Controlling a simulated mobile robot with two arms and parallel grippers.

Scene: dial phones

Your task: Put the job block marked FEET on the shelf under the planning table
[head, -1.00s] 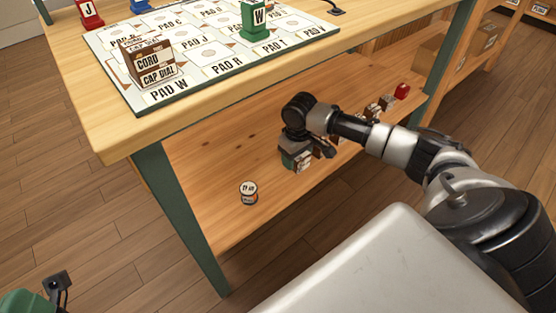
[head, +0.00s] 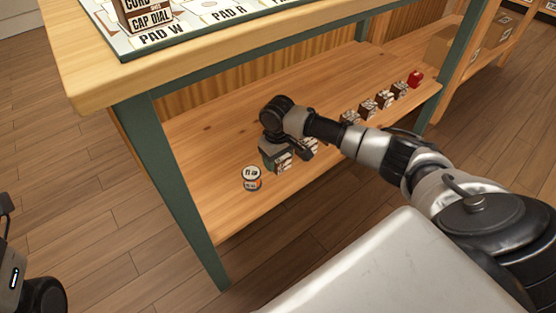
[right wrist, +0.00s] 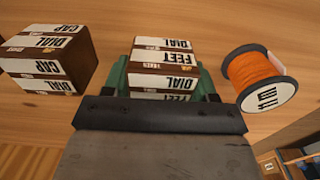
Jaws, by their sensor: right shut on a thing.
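The FEET block (right wrist: 165,62), brown with white labels reading DIAL and FEET, sits between the green fingers of my right gripper (right wrist: 163,80) in the right wrist view. In the head view my right gripper (head: 276,152) is low over the shelf (head: 215,130) under the planning table (head: 95,85). It is shut on the block (head: 283,164), which is partly covered by the gripper. The block is at or just above the shelf board; I cannot tell if it touches. My left gripper is not clearly in view.
An orange spool (right wrist: 258,75) stands close beside the held block; in the head view the spool (head: 252,178) is at the shelf's near left. A CAP DIAL block (right wrist: 48,55) is on the other side. Several blocks (head: 367,108) and a red piece (head: 415,79) line the shelf to the right.

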